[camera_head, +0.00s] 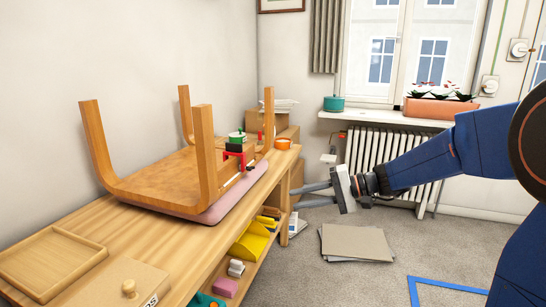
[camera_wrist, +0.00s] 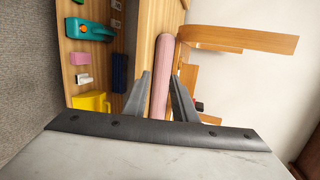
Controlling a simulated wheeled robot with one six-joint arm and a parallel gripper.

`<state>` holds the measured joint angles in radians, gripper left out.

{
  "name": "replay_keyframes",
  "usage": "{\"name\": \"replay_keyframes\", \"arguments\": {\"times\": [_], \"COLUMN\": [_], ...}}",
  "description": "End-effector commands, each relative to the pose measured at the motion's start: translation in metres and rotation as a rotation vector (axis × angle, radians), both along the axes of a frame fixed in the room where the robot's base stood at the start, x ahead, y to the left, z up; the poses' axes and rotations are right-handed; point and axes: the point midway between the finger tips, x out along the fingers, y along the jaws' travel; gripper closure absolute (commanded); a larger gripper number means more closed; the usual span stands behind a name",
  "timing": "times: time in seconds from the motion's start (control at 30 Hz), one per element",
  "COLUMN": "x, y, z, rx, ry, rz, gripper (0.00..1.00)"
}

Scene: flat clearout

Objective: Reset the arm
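My arm (camera_head: 440,150) reaches in from the right and stretches left across the room. My gripper (camera_head: 303,197) points left toward the wooden bench, short of its edge in the head view. Its two fingers are apart with nothing seen held between them. In the wrist view the fingers of my gripper (camera_wrist: 160,95) show a gap, and the pink seat edge (camera_wrist: 162,70) of an upturned stool shows through it, apparently beyond. The wooden stool (camera_head: 150,185) lies legs up on the bench (camera_head: 150,235).
A tray (camera_head: 50,262) and a knobbed wooden board (camera_head: 115,285) lie at the bench's near end. A yellow scoop (camera_head: 250,243) sits on the lower shelf. Flat grey sheets (camera_head: 356,242) lie on the carpet, near blue floor tape (camera_head: 445,284). A radiator (camera_head: 385,155) stands under the window.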

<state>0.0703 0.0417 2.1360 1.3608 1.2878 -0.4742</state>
Motion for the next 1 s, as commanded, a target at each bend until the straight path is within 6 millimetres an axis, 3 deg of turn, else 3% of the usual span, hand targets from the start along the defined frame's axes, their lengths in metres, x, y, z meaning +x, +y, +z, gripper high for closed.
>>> {"name": "replay_keyframes", "arguments": {"times": [0.2, 0.5, 0.7, 1.0], "x": [-0.078, -0.169, -0.22, -0.28], "y": [-0.01, -0.046, -0.08, -0.141], "z": [-0.011, -0.037, -0.054, -0.075], "rx": [-0.213, -0.517, -0.72, -1.016], "ry": [-0.007, -0.041, -0.083, -0.179], "rz": [0.06, 0.094, 0.092, 0.05], "gripper": [0.75, 0.75, 0.75, 0.75]}}
